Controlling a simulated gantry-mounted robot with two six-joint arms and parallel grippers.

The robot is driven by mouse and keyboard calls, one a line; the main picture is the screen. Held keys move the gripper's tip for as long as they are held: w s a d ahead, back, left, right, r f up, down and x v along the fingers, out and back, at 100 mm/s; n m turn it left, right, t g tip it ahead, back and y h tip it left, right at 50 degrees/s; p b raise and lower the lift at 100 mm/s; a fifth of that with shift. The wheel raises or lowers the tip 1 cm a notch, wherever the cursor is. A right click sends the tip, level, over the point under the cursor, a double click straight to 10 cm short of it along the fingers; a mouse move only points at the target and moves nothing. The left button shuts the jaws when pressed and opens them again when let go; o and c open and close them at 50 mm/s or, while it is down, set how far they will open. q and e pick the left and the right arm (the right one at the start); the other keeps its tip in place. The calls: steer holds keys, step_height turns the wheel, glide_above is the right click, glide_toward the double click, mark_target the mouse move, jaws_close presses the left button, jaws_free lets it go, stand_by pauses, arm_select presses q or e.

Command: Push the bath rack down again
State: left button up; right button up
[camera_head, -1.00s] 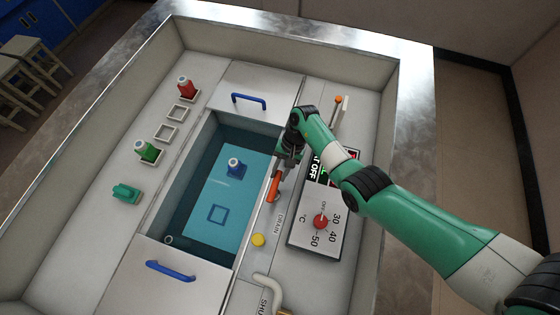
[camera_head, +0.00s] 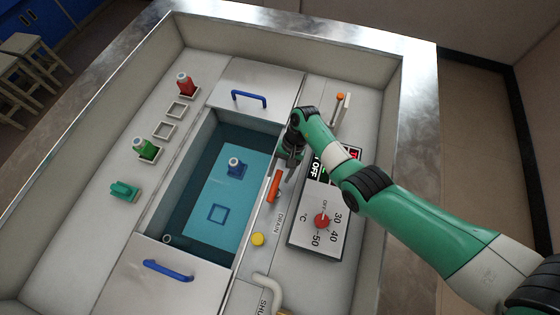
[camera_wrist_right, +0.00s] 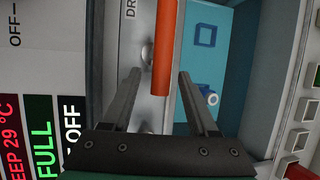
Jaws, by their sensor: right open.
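The water bath (camera_head: 190,215) is open between two lids with blue handles. A blue-and-white bottle (camera_head: 236,169) stands in it, and an empty blue square holder (camera_head: 217,213) shows beside it; these seem to be on the bath rack, under blue water. An orange handle (camera_head: 274,187) stands on the bath's right rim. My right gripper (camera_head: 290,157) is open just above and behind the handle in the head view. In the right wrist view the orange bar (camera_wrist_right: 164,50) runs between the open fingers, apparently apart from them. My left gripper is not in view.
A control panel (camera_head: 318,228) with a red temperature dial lies right of the handle. A yellow button (camera_head: 258,240) is near the DRAIN label. Red (camera_head: 186,86) and green (camera_head: 145,149) bottles stand in holders on the left ledge. An orange-tipped lever (camera_head: 339,103) is behind my arm.

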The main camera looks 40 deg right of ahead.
steer(key=shift+r, duration=0.1)
steer(key=shift+d+r, duration=0.15)
steer(key=shift+r, duration=0.25)
steer(key=p+v, duration=0.2)
steer(key=v, duration=0.8)
steer(key=shift+d+r+p, duration=0.2)
steer(key=shift+p, duration=0.1)
